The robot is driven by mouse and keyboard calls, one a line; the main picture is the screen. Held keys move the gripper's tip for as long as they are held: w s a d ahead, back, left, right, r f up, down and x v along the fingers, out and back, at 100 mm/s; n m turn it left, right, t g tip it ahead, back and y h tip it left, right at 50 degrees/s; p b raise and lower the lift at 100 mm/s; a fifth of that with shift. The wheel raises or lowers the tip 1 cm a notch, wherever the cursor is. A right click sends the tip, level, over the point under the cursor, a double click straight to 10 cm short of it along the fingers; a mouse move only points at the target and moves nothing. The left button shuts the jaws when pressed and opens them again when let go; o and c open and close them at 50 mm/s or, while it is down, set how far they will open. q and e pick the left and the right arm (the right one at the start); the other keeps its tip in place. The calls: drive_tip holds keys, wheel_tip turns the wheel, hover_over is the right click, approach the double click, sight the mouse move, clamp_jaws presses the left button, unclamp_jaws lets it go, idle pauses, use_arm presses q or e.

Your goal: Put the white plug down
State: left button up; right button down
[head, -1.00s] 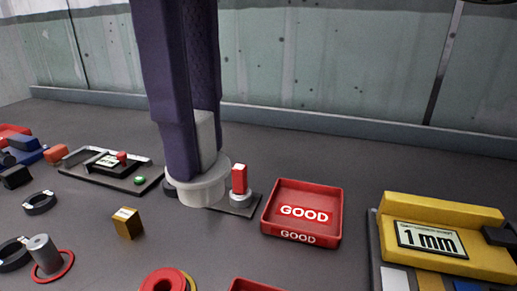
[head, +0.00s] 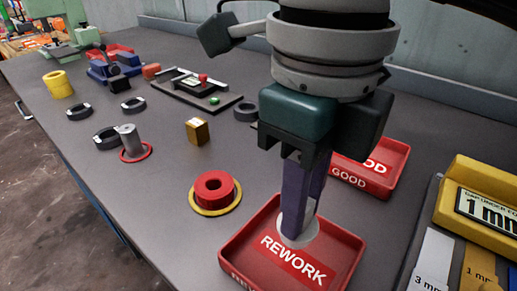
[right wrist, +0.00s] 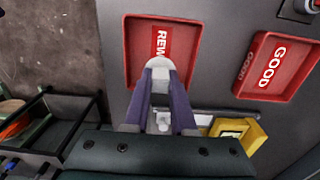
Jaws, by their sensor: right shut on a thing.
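The white plug (head: 299,238) shows its round flange at the lower end of my purple fingers in the head view. My right gripper (head: 297,212) is shut on it, pointing down. The plug is over the red REWORK tray (head: 352,252), and I cannot tell whether it touches the floor of the tray. The fingers hide much of the plug. My left gripper is not in view.
The red GOOD tray (head: 395,165) stands just behind, partly hidden by my right arm. The yellow 1 mm gauge block (head: 480,190) is at the right. A red ring (head: 214,188) on a yellow one and a brass block (head: 197,131) lie to the left. The left front of the table is clear.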

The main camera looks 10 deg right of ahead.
drive_tip(key=shift+f, duration=2.3)
drive_tip(key=shift+b, duration=0.3)
drive_tip(key=c, duration=0.7)
unclamp_jaws()
drive_tip(key=shift+f, duration=0.15)
drive_tip(key=shift+c, duration=0.2)
wheel_tip(320, 180, up, 12)
drive_tip(key=shift+r+p, duration=0.2)
drive_tip(key=shift+p, duration=0.1)
